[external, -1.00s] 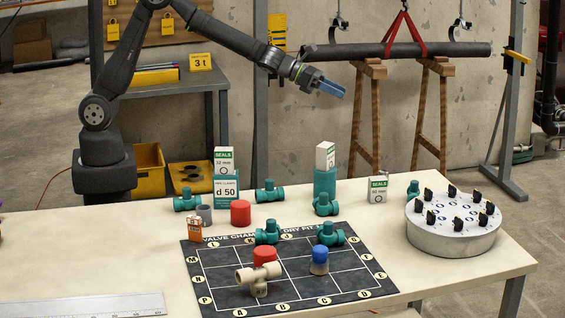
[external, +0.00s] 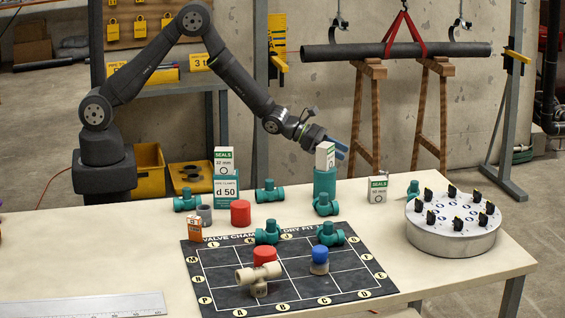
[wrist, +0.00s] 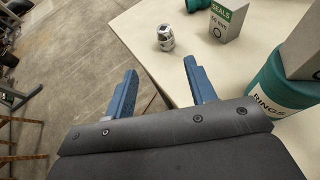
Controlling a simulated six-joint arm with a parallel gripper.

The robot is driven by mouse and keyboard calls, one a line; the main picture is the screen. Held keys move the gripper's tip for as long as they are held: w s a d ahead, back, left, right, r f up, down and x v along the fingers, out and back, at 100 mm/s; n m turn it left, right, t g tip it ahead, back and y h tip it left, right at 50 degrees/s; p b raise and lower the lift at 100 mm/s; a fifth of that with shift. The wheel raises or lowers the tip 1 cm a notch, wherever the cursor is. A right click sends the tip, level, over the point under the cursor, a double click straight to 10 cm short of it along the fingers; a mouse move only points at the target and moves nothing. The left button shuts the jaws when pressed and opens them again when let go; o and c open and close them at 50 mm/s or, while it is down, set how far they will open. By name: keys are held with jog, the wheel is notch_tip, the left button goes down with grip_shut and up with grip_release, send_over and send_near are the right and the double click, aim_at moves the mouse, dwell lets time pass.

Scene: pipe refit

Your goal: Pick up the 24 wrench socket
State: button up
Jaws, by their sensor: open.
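A small metallic cylinder (wrist: 165,38), which looks like a wrench socket, stands on the table near its far edge in the wrist view. Dark marks show on it, but I cannot read a number. I cannot make it out in the external view. My gripper (wrist: 160,68) is open and empty, with its two blue fingers apart. The socket is beyond the fingertips, roughly in line with the gap. In the external view my gripper (external: 342,150) is above the far table edge, partly behind the box on the teal canister.
The teal canister (external: 324,184) with a white seals box (external: 325,156) on top stands close to my gripper. Another seals box (wrist: 222,22) stands right of the socket. A teal fitting (external: 413,188) and round turntable (external: 452,238) with black knobs are farther right.

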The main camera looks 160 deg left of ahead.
send_near(384, 170)
jog(key=x, duration=0.3)
jog(key=f+x, duration=0.1)
jog(key=x, duration=0.1)
jog(key=shift+s, duration=0.25)
jog(key=shift+w+x, duration=0.2)
jog(key=shift+x, duration=1.1)
jog(key=shift+w+x, duration=0.15)
jog(key=shift+x, duration=1.15)
jog(key=shift+d+r, duration=0.15)
jog(key=c, duration=1)
